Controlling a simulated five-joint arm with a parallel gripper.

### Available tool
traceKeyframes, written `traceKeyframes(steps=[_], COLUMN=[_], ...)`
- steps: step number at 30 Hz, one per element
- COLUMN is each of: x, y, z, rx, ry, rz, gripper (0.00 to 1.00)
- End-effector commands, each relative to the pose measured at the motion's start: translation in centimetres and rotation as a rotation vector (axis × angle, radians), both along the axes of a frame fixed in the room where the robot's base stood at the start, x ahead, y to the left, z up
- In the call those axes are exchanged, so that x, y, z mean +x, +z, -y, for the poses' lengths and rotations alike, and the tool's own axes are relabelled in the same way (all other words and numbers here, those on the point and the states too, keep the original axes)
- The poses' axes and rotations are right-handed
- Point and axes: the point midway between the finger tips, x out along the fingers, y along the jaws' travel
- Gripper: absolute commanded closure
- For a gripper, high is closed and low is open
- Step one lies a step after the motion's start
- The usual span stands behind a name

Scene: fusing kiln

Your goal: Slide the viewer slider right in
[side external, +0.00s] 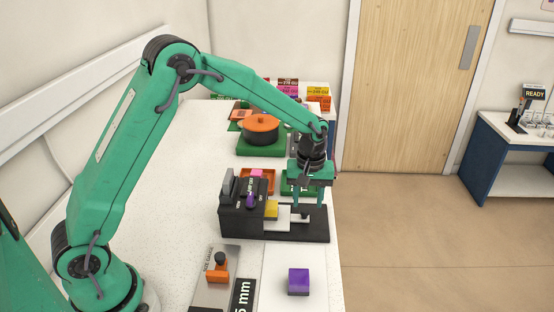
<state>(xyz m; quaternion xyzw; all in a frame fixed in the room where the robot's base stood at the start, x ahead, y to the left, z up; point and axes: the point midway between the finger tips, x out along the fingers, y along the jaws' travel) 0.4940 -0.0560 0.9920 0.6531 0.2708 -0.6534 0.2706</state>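A black device (235,222) with a long low base stands near the right part of the white table. A pale sliding plate (277,222) with a small dark knob (300,214) sits on its base and looks like the viewer slider. It sticks out to the right of the tall housing, beside a yellow block (271,209). My gripper (308,204) points down over the right part of the device, its two green fingers apart with a gap between them. The fingertips are close to the knob; whether they touch it I cannot tell.
A gauge plate (229,262) with an orange slider and a purple block (298,281) lie in front. A dark pot with an orange lid (261,124) stands on a green base behind. Orange (270,179) and green trays lie behind the device. The table's left side is clear.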

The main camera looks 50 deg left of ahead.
Motion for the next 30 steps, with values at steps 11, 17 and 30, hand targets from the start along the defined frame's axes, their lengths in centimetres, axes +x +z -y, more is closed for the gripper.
traceKeyframes(steps=[11, 17, 30], x=[0.1, -1.1, -3.9], y=[5.4, 7.4, 11.1], z=[0.0, -0.4, -1.4], rx=[0.000, -0.002, -0.002], ry=[0.000, -0.039, -0.136], rz=[0.004, 0.028, 0.088], gripper=[0.56, 0.56, 0.56])
